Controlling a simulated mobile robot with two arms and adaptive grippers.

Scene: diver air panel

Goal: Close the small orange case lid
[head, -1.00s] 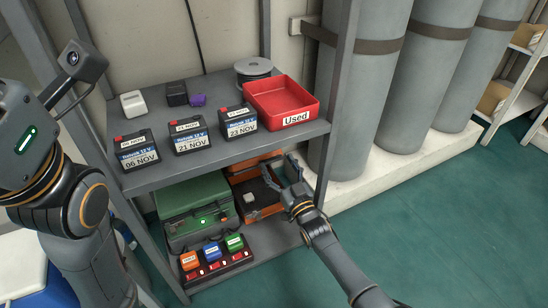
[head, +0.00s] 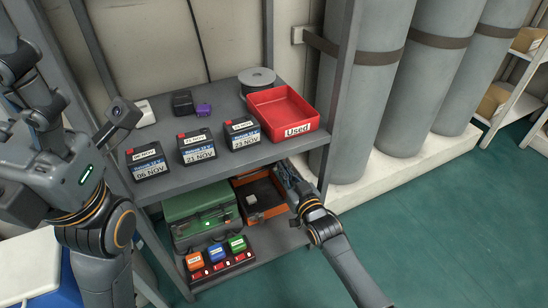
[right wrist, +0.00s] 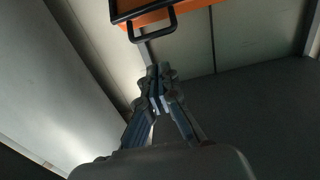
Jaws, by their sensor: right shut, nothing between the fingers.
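The small orange case (head: 266,214) stands on the lower shelf with its dark inside exposed, so it is open. A small pale block (head: 251,200) lies in it. The lid is hard to make out in the shade under the upper shelf. My right gripper (head: 290,178) is shut and empty at the case's right side, near the shelf post; contact cannot be told. The right wrist view shows its closed fingers (right wrist: 158,90) below an orange edge with a black handle (right wrist: 153,27). My left gripper (head: 40,105) is at the left edge, its fingertips unclear.
A green case (head: 200,213) stands left of the orange one, behind a strip of coloured blocks (head: 220,257). The upper shelf (head: 190,170) holds batteries and a red "Used" tray (head: 283,110) above. A shelf post (head: 340,90) stands close to my right arm. The floor at right is clear.

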